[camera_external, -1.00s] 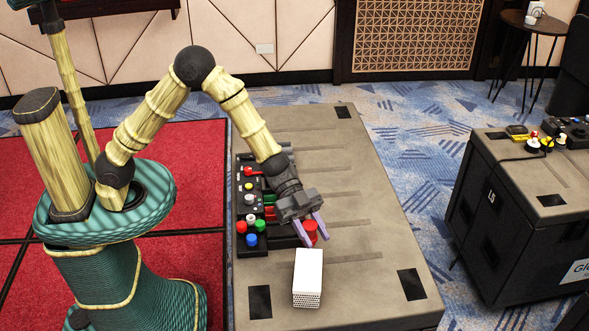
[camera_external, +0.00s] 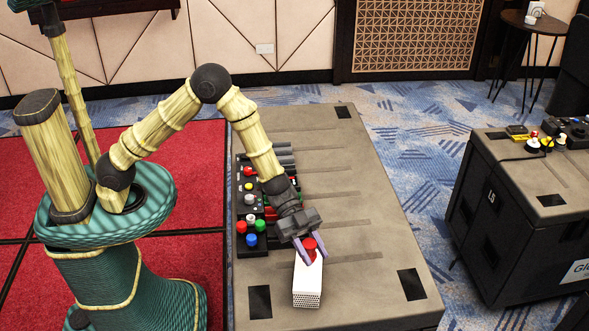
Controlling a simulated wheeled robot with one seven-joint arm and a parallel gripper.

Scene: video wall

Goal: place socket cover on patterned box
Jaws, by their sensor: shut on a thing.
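The patterned box (camera_external: 308,283) stands on the near part of the big case's top, with a white top and a dotted front side. My gripper (camera_external: 315,259) points down over the far end of this box. Its purple fingers are shut on a small red piece (camera_external: 311,246), which appears to be the socket cover. The fingers partly hide the red piece and the box's far edge. I cannot tell whether the red piece touches the box or hangs just above it.
The grey-topped case (camera_external: 370,225) has free room right of the box. Control units with coloured buttons (camera_external: 250,227) stand along its left side, behind and left of my gripper. Another black case (camera_external: 520,205) with devices on top stands apart at the right.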

